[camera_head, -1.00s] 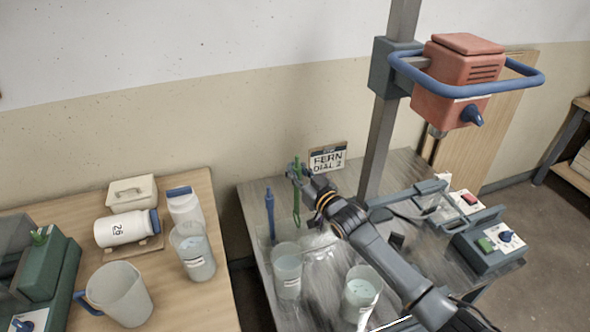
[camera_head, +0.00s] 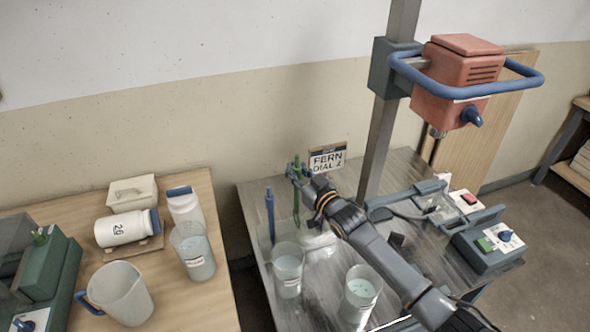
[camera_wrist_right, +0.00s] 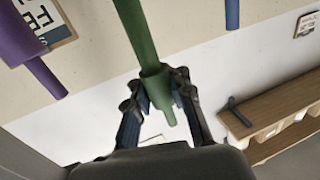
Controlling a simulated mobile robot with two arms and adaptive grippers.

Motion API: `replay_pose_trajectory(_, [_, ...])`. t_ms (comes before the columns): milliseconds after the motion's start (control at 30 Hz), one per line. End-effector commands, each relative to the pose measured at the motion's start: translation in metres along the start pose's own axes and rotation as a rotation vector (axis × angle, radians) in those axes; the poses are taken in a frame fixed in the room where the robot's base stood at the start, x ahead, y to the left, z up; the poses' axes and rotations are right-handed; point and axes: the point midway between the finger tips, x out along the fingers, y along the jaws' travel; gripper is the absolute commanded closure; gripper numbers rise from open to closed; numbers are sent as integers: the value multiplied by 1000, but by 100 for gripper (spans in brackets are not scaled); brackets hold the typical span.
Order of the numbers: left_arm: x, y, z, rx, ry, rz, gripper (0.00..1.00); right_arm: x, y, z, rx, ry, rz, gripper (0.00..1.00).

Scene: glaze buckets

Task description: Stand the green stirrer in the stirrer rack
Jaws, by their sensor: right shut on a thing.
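My right gripper (camera_head: 298,172) is shut on the green stirrer (camera_head: 297,208) near its upper end. The stirrer hangs roughly upright over the back left of the grey table. In the right wrist view the green stirrer (camera_wrist_right: 138,35) runs between the two fingers (camera_wrist_right: 161,92). A blue stirrer (camera_head: 269,214) stands upright just left of the green one. A purple stirrer (camera_wrist_right: 30,55) shows in the wrist view. I cannot clearly make out the stirrer rack; a pale, see-through shape lies below the green stirrer. Whether the stirrer's lower end touches anything is unclear. My left gripper is out of view.
Two glaze buckets (camera_head: 288,268) (camera_head: 359,296) stand in front on the grey table (camera_head: 318,290). A sign (camera_head: 327,158) stands behind the gripper. A wooden table (camera_head: 215,290) is at left.

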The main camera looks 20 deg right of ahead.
Motion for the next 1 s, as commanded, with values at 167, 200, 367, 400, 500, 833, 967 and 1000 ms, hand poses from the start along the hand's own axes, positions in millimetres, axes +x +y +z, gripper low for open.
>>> replay_pose_trajectory(167, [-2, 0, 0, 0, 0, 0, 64, 0, 0, -1, 0, 2, 0, 100])
replay_pose_trajectory(200, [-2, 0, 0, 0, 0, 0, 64, 0, 0, -1, 0, 2, 0, 100])
replay_pose_trajectory(367, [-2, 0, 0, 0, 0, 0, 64, 0, 0, -1, 0, 2, 0, 100])
replay_pose_trajectory(400, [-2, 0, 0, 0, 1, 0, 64, 0, 0, -1, 0, 2, 0, 100])
replay_pose_trajectory(500, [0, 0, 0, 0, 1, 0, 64, 0, 0, 1, 0, 2, 0, 100])
replay_pose_trajectory(833, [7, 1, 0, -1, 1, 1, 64, 0, 0, 11, 0, 2, 0, 100])
replay_pose_trajectory(967, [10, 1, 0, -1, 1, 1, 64, 0, 0, 15, 0, 2, 0, 100])
replay_pose_trajectory(1000, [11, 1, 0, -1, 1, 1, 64, 0, 0, 16, 0, 2, 0, 100])
